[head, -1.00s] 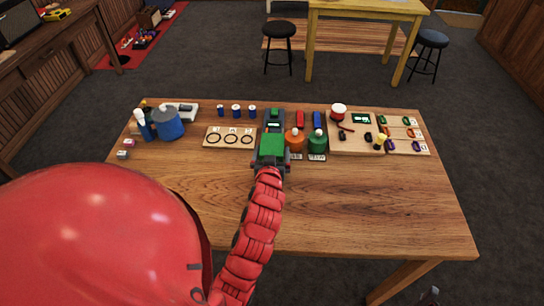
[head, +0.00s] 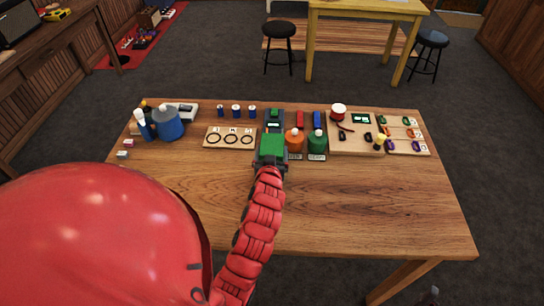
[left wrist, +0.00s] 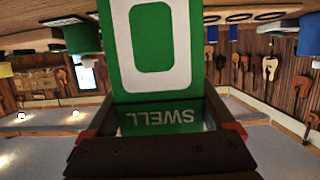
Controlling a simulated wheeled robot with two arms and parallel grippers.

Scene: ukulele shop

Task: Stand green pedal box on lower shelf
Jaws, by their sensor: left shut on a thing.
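My left gripper (head: 270,166) is shut on the green pedal box (head: 272,148) over the middle of the wooden table. In the left wrist view the green pedal box (left wrist: 157,50) shows a white rounded-rectangle outline and the word SWELL. It sits between the fingers of my left gripper (left wrist: 165,125) and sticks out past them. A dark stand (head: 274,126) with a small green-topped item is just behind the box, partly hidden by it. I cannot tell whether the box touches the stand, nor which part is the lower shelf. My right gripper is not in view.
An orange bottle (head: 295,143) and a green bottle (head: 317,145) stand close right of the held box. Behind them are a red box (head: 300,119) and a blue box (head: 317,119). A board with three rings (head: 230,137) lies left. The table front is clear.

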